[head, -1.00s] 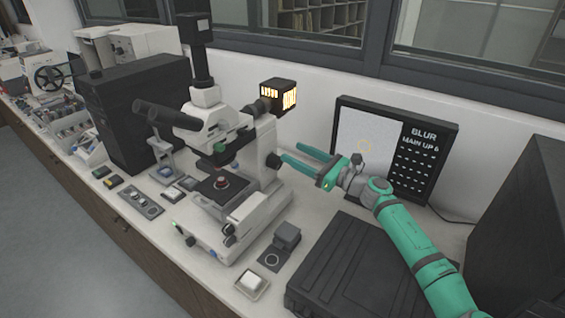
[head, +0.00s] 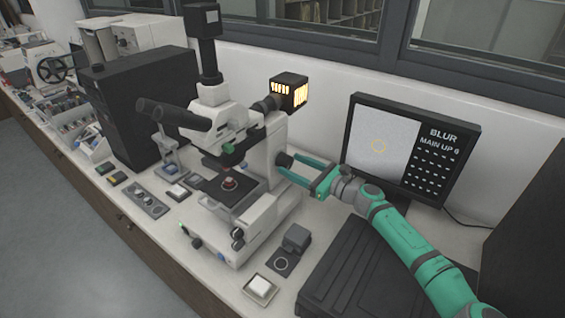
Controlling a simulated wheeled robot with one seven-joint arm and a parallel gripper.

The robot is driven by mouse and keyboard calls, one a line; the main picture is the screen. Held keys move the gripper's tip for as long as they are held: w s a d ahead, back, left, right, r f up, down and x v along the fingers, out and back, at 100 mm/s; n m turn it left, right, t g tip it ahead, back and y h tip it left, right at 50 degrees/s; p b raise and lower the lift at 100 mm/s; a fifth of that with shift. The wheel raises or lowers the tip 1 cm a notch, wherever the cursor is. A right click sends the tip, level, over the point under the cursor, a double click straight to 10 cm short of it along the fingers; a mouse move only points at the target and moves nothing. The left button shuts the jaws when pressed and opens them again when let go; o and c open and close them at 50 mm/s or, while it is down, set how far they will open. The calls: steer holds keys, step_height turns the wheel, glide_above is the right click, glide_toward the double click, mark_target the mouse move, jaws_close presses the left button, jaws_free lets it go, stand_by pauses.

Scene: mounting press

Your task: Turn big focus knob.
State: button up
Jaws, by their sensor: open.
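A white microscope (head: 262,150) stands on the bench at the middle of the head view. A dark round knob (head: 283,159) sits on the right side of its upright, and it appears to be the big focus knob. My gripper (head: 287,165) is open, with its two green fingers reaching left to this knob. The fingertips appear to straddle the knob; whether they touch it cannot be told. A smaller dark knob (head: 238,238) shows low on the front right of the microscope's base. A monitor (head: 410,150) behind my arm reads "BLUR" and "MAIN UP" with an unclear digit.
A black case (head: 350,285) lies on the bench below my arm. A lit lamp housing (head: 290,90) is above the knob. A tall black box (head: 125,115) stands left.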

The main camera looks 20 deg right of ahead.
steer(key=shift+w+a, duration=0.1)
steer(key=shift+w, duration=0.1)
steer(key=shift+w+a, duration=0.25)
steer(key=shift+a, duration=0.05)
steer(key=shift+s+d, duration=0.1)
steer(key=shift+s, duration=0.05)
steer(key=shift+c, duration=0.6)
steer(key=shift+a, duration=0.55)
steer(key=c, duration=0.9)
steer(key=shift+d, duration=0.2)
